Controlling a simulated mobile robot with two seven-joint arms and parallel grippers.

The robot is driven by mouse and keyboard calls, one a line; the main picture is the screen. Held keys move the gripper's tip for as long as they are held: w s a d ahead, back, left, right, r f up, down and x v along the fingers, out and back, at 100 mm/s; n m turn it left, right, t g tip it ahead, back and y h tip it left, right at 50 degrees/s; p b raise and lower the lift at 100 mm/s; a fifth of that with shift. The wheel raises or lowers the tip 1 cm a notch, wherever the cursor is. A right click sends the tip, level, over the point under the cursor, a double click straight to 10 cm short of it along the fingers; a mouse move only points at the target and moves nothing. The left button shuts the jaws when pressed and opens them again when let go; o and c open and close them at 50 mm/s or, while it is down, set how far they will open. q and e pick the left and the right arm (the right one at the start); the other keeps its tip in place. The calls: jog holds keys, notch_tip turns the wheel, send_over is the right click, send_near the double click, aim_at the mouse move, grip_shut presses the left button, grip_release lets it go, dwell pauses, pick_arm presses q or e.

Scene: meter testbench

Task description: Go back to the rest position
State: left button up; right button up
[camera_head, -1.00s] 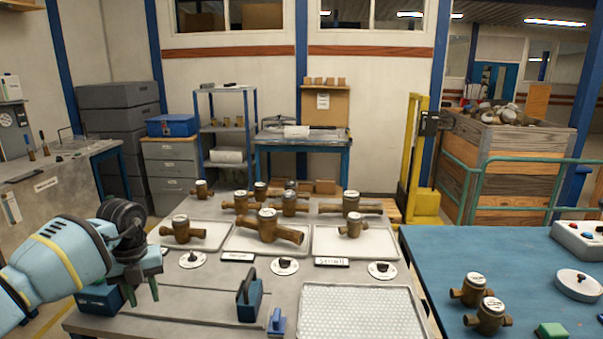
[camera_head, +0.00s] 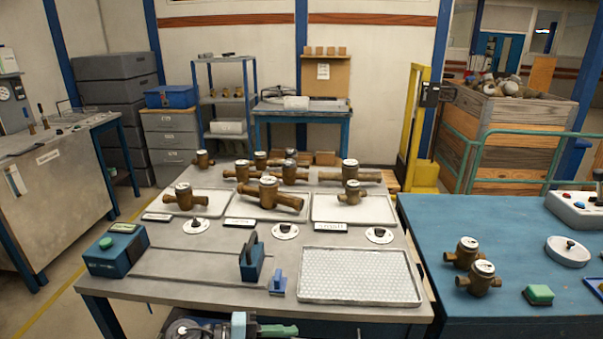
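My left gripper (camera_head: 278,330) is at the bottom edge, below the front edge of the grey bench (camera_head: 150,285). Only part of its wrist and one green finger show, so its opening is hidden. It is apart from everything on the bench. My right gripper is out of view. Several brass meters stand on the bench, including a large one (camera_head: 270,197) on the middle white tray, a left one (camera_head: 184,196) and a right one (camera_head: 352,192) on their own trays.
A blue box with a green button (camera_head: 117,252), a blue clamp block (camera_head: 252,260) and a dimpled tray (camera_head: 360,277) lie along the bench front. The blue table (camera_head: 420,225) at right carries two meters (camera_head: 480,280), a green button block (camera_head: 538,294) and a control box (camera_head: 577,208).

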pick_arm(q)
jog(key=s+a+f+n+t+y, duration=0.3)
jog(key=s+a+f+n+y, duration=0.4)
jog(key=s+n, duration=0.5)
jog(key=s+a+f+n+t+y, duration=0.4)
jog(key=s+a+f+n+y, duration=0.3)
jog(key=n, duration=0.8)
jog(key=s+a+f, duration=0.3)
jog(key=s+f, duration=0.2)
jog(key=shift+s+f+n, duration=0.15)
jog(key=shift+s+n, duration=0.05)
jog(key=shift+n, duration=0.1)
